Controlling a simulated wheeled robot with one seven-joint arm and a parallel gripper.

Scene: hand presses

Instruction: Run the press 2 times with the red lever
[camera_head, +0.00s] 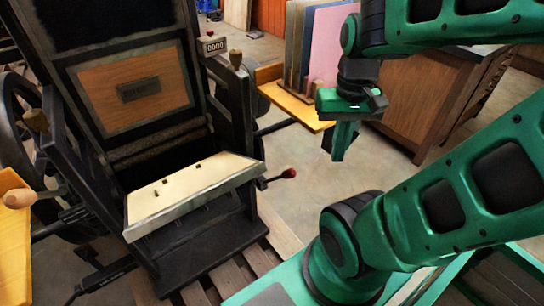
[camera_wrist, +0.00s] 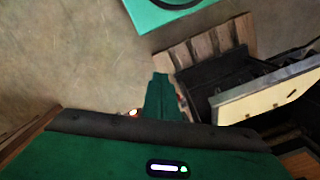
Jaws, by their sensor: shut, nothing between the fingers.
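The press (camera_head: 205,240) is a black hand press on the left in the head view, with a pale tilted plate (camera_head: 190,190) at its front. The red lever (camera_head: 289,173) is a short dark rod with a red knob, sticking out to the right of the plate. My gripper (camera_head: 338,157) hangs in the air to the right of the lever and apart from it, pointing down, shut and empty. In the wrist view its shut fingers (camera_wrist: 160,78) point towards the floor, with the plate (camera_wrist: 268,98) at the right. A small counter (camera_head: 214,46) on the press seems to show zeros.
A yellow side shelf (camera_head: 290,100) with upright boards (camera_head: 328,45) stands behind my gripper. A wooden cabinet (camera_head: 425,100) is at the back right. Another yellow shelf (camera_head: 12,235) is at the left edge. A slatted wooden pallet (camera_head: 262,258) lies under the press. Bare floor lies around the lever.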

